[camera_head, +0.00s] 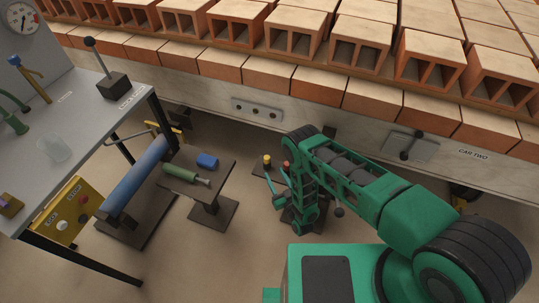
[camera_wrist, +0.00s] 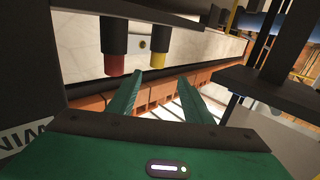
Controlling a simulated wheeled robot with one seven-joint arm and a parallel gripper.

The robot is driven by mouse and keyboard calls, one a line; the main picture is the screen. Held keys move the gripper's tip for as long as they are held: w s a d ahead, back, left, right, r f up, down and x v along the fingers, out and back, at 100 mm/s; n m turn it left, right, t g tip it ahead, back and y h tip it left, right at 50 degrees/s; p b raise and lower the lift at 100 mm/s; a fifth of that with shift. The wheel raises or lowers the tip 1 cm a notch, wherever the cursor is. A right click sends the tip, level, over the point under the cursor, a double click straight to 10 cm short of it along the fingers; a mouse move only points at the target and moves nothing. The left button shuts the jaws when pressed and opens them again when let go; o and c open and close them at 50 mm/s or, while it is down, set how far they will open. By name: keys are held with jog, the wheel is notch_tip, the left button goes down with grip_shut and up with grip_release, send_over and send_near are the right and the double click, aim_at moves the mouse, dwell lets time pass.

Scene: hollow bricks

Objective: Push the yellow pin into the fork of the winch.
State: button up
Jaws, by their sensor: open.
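The yellow pin (camera_head: 267,160) stands in a dark sleeve on a small dark plate (camera_head: 258,171), left of my arm in the head view. A red pin (camera_head: 286,167) stands just right of it. In the wrist view, which seems upside down, the yellow pin (camera_wrist: 160,62) and red pin (camera_wrist: 115,64) point downward from dark sleeves. My gripper (camera_wrist: 170,80) is open and empty; its green fingers lie near the yellow pin, apparently apart from it. It also shows in the head view (camera_head: 276,184). Part of an inverted label (camera_wrist: 22,140) shows. I cannot make out the fork.
A blue roller (camera_head: 136,177) on a dark frame stands at left. A small dark table (camera_head: 217,178) holds a blue block (camera_head: 207,160) and a green cylinder (camera_head: 181,174). A grey bench (camera_head: 75,130) stands further left. Brick-loaded cars (camera_head: 300,118) close off the back.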

aim_at(268, 160)
jog(key=x, duration=1.1)
jog(key=shift+w+d, duration=0.2)
jog(key=shift+d, duration=0.1)
jog(key=shift+c, duration=0.3)
jog(key=c, duration=1.1)
